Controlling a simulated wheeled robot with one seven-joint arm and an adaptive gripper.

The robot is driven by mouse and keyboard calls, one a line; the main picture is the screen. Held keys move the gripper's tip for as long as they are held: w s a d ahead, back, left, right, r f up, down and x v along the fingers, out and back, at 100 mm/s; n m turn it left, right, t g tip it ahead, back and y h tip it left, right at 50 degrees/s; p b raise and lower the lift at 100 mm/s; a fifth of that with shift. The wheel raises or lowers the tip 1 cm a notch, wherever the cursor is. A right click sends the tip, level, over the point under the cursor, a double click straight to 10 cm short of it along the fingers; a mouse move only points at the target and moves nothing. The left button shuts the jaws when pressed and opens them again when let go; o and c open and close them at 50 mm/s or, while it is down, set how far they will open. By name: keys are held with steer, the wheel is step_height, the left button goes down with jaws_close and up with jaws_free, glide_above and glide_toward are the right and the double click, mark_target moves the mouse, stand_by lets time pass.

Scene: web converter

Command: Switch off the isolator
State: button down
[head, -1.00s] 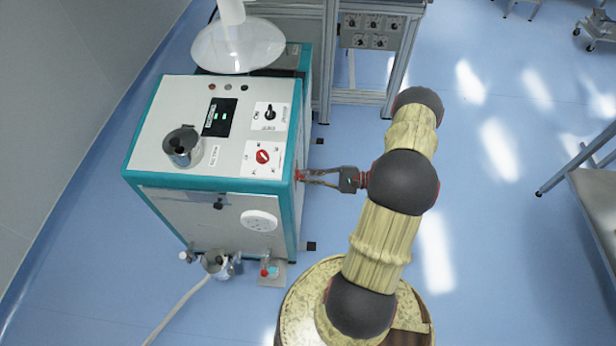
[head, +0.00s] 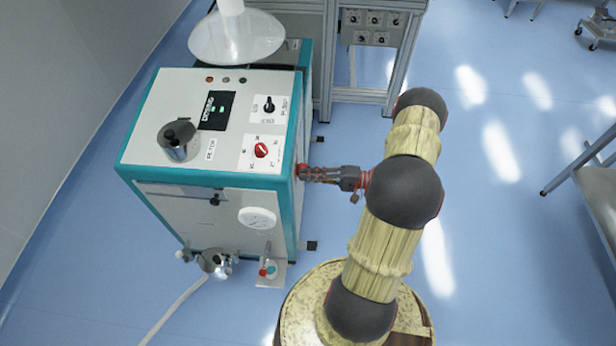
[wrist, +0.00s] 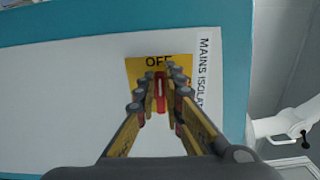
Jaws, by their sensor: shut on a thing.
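The mains isolator shows in the wrist view as a red handle (wrist: 160,92) on a yellow plate (wrist: 133,68). The plate reads "OFF" at its top edge, and "MAINS ISOLAT..." is printed beside it. The handle lies lengthwise in line with the word "OFF". My gripper (wrist: 160,80) is shut on the handle, one finger on each side. In the head view, my gripper (head: 303,173) reaches the right side of the white and teal machine (head: 150,100). The fingers hide part of the plate.
The machine's top carries a red knob (head: 261,150), a black knob (head: 268,105), a display (head: 217,110) and a metal cup (head: 178,140). A metal frame with a knob panel (head: 372,28) stands behind. Blue floor (head: 480,230) is open to the right.

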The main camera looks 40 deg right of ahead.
steer(key=shift+f, duration=0.15)
stand_by(0.4)
steer(key=c, duration=1.9)
jaws_free()
steer(key=shift+s, duration=0.1)
steer(key=v, duration=1.2)
